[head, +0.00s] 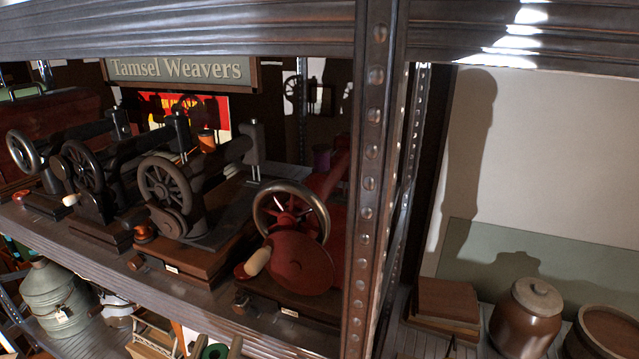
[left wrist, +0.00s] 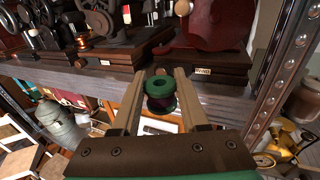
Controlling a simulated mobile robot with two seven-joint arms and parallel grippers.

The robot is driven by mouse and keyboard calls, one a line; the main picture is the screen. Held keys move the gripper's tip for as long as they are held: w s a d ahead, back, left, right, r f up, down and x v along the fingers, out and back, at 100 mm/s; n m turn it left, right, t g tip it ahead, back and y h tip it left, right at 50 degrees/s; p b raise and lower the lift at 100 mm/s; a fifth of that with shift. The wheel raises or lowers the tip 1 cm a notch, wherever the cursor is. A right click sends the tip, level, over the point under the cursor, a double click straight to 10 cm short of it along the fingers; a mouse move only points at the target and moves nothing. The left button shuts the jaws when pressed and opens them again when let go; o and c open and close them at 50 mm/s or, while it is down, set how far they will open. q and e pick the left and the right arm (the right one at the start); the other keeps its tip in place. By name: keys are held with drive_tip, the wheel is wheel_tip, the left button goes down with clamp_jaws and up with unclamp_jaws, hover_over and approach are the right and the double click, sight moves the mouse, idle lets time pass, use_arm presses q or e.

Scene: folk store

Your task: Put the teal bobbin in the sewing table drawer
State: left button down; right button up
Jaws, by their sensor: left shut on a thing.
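The teal bobbin (left wrist: 161,103) is between the two tan fingers of my left gripper (left wrist: 159,76) in the left wrist view. It has a green-teal flange with a center hole and dark thread below. My left gripper is shut on it. In the head view the bobbin's green rim (head: 214,352) shows at the bottom edge, in front of and below the shelf edge, beside part of my left gripper (head: 208,347). No sewing table drawer can be made out in either view. My right gripper is not in view.
A metal shelf (head: 140,270) holds several old sewing machines, including a red one (head: 300,262) at its right end. A perforated upright post (head: 368,180) stands right of it. Brown jars (head: 524,318) stand further right. A grey-green metal can (head: 55,300) is below the shelf.

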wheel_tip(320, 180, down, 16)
drive_tip(key=b, duration=1.4)
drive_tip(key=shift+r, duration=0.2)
